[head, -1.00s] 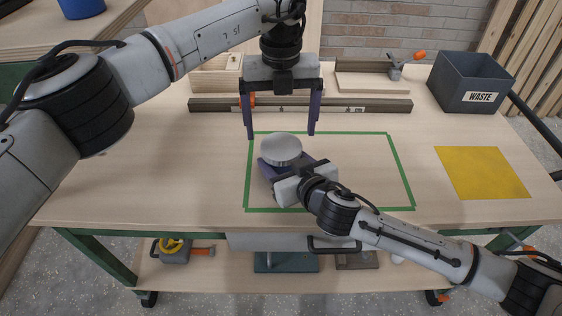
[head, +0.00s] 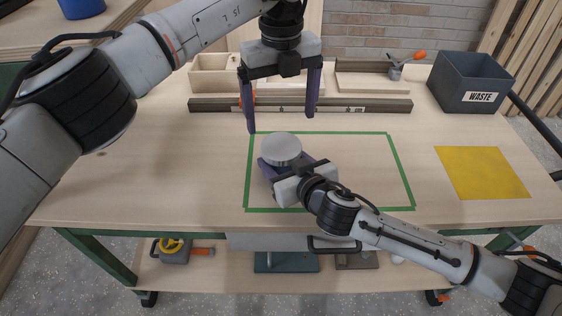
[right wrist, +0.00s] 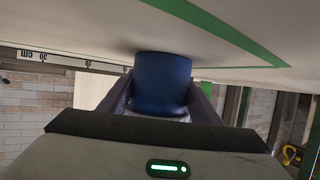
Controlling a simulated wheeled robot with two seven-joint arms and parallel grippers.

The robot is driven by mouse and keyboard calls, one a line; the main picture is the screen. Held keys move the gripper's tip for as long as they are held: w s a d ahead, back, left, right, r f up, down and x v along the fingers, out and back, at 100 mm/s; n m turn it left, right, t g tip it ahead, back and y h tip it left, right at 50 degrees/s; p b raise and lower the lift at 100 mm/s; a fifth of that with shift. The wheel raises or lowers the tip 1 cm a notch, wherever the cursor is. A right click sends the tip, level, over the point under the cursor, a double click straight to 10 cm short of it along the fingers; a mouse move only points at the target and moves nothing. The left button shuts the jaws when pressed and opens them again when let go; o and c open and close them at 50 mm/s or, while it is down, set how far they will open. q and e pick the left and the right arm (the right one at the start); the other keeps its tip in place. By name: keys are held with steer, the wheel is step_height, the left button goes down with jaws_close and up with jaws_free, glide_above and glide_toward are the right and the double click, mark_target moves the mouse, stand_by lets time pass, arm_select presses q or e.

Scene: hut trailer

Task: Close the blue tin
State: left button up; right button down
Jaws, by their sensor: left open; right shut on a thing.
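The blue tin (right wrist: 162,84) is between the two fingers of my right gripper (right wrist: 165,98) in the right wrist view, standing on the table. In the head view a round grey lid (head: 281,149) is on top of the tin, and the tin's body is mostly hidden by the lid and my right gripper (head: 290,178). I cannot tell whether the lid is fully seated. My right gripper is shut on the tin from the near right side. My left gripper (head: 280,112) is open and empty, pointing down above and behind the lid, apart from it.
A green tape rectangle (head: 398,170) surrounds the tin's area. A long metal ruler bar (head: 370,105), a wooden box (head: 213,78) and a clamp board (head: 372,82) lie at the back. A waste bin (head: 473,80) and yellow mat (head: 482,173) are right. The table's left side is clear.

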mark_target(281, 145)
arm_select(q)
step_height(281, 145, down, 8)
steer(key=shift+r, duration=0.1)
stand_by(0.4)
steer(key=c, duration=1.1)
steer(key=m, duration=0.3)
steer(key=shift+m, duration=0.3)
steer(key=o, duration=1.2)
steer(key=shift+c, duration=0.2)
steer(key=shift+r, duration=0.1)
